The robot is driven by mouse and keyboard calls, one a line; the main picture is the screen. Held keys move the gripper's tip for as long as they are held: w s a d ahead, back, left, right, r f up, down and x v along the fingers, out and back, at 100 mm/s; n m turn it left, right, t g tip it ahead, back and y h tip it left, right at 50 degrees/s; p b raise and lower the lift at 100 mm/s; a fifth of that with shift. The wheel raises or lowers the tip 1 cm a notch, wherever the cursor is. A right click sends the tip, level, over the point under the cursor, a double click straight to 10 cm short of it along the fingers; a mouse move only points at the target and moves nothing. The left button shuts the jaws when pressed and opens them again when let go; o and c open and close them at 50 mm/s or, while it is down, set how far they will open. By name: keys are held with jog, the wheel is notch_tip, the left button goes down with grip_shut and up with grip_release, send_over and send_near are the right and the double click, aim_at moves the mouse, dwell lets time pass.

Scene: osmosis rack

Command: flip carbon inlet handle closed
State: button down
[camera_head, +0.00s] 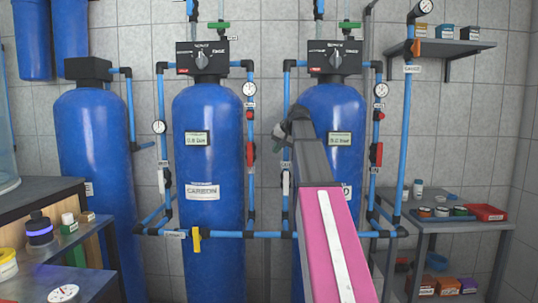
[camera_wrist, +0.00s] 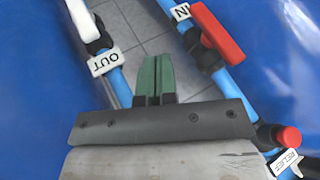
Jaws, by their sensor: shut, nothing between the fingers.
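The carbon tank (camera_head: 208,225) is the middle blue cylinder, with a CARBON label. The red inlet handle (camera_head: 250,155) is on the pipe at its right side and lies roughly along that pipe. In the wrist view the red handle (camera_wrist: 217,32) is at upper right, beside an IN tag (camera_wrist: 181,12). My gripper (camera_head: 279,132) is between the carbon tank and the right-hand tank, right of the red handle. Its green fingers (camera_wrist: 154,75) are together and empty, apart from the handle in the wrist view.
A white handle (camera_wrist: 82,18) with an OUT tag (camera_wrist: 105,62) is on the neighbouring pipe. A red knob (camera_wrist: 289,137) with a RELIEF tag (camera_wrist: 286,161) is at lower right. The right-hand blue tank (camera_head: 325,105) stands close behind my arm. A yellow handle (camera_head: 197,240) hangs low.

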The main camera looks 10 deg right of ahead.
aim_at(250, 154)
jog(key=w+a+f, duration=0.5)
jog(key=a+f, duration=0.2)
jog(key=shift+w, duration=0.15)
